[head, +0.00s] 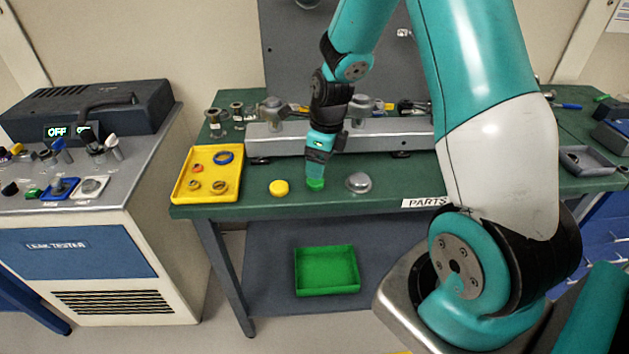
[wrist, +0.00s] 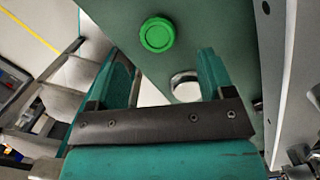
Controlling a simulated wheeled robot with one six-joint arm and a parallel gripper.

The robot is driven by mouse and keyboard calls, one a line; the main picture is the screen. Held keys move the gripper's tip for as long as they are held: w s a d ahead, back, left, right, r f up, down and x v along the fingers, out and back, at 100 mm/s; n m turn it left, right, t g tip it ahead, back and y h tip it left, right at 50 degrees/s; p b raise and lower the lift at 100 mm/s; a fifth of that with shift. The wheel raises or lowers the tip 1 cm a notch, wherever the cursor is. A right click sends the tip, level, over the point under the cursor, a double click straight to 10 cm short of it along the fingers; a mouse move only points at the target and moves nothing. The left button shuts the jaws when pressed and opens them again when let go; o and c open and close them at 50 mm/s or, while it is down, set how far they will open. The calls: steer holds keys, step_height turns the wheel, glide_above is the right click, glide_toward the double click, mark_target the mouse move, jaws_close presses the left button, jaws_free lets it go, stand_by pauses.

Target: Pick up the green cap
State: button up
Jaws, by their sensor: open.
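The green cap (head: 316,184) lies on the green bench top near its front edge, between a yellow cap and a silver dome. In the wrist view the green cap (wrist: 157,35) is round with a ridged rim and shows beyond the fingers, roughly between their lines. My gripper (head: 315,172) points down just above the cap in the head view. In the wrist view my gripper (wrist: 165,70) has its two teal fingers apart, with nothing between them. Whether a finger touches the cap cannot be told.
A yellow cap (head: 279,188) is to the left and a silver dome (head: 358,182) to the right. A yellow tray (head: 182,196) with rings stands further left. A grey metal rail (head: 385,137) runs behind. A green bin (head: 297,287) is on the lower shelf.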

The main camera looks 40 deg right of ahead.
mark_target(315, 182)
steer(key=shift+w+a+f+p, duration=0.1)
steer(key=shift+f+p, duration=0.1)
steer(key=shift+f, duration=0.7)
steer(key=shift+w+a+f+p, duration=0.15)
steer(key=shift+f+p, duration=0.1)
steer(key=shift+f, duration=0.6)
steer(key=shift+w+a+f+p, duration=0.1)
steer(key=shift+f+p, duration=0.1)
steer(key=shift+f, duration=0.7)
steer(key=c, duration=1)
